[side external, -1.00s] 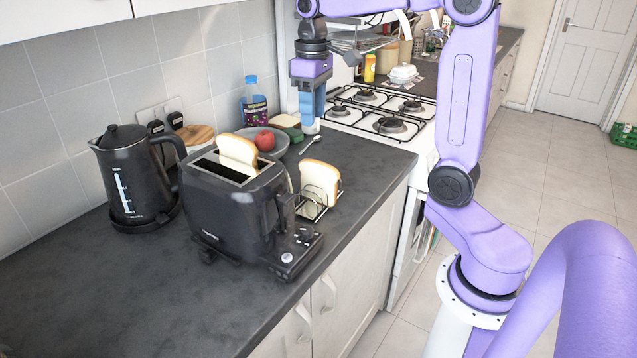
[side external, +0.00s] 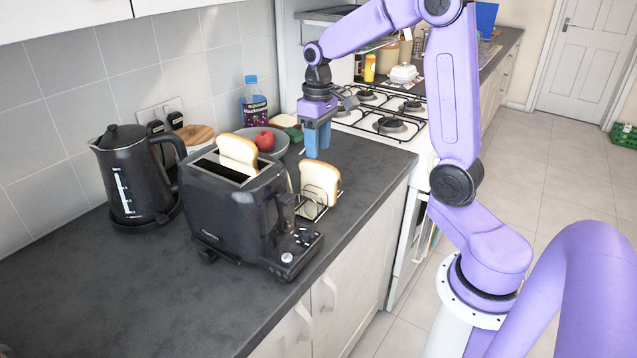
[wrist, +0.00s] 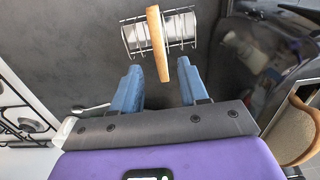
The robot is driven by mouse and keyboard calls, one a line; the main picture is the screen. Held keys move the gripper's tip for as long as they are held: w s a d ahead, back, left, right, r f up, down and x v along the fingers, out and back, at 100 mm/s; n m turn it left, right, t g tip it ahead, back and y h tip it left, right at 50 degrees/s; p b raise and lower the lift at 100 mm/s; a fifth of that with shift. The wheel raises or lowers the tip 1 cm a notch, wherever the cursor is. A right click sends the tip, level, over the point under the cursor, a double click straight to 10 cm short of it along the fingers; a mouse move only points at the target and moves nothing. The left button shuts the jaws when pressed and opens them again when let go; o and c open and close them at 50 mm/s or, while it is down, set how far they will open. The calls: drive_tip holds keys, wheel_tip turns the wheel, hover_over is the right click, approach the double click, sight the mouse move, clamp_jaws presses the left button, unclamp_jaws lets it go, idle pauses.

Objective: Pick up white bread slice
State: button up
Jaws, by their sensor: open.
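One white bread slice (side external: 319,181) with a tan crust stands upright in a wire rack (side external: 312,208) behind the toaster, near the counter's front edge. In the wrist view this slice (wrist: 157,40) shows edge-on, in line with the gap between my fingers. A second bread slice (side external: 237,152) sticks up from the black toaster (side external: 228,205), and its crust shows at the right of the wrist view (wrist: 295,135). My gripper (side external: 312,154) is open, pointing down, with blue fingers. It is just beyond the rack slice and above it, its fingers (wrist: 160,88) empty.
A plate (side external: 277,143) with a red apple (side external: 265,140) lies left of my gripper. A bottle (side external: 255,104) and kettle (side external: 133,178) stand along the wall. The stove (side external: 385,120) is to the right. The front left counter is clear.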

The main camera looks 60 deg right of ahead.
sight(319, 162)
drive_tip(key=shift+s+f, duration=0.15)
drive_tip(key=shift+f, duration=3)
clamp_jaws()
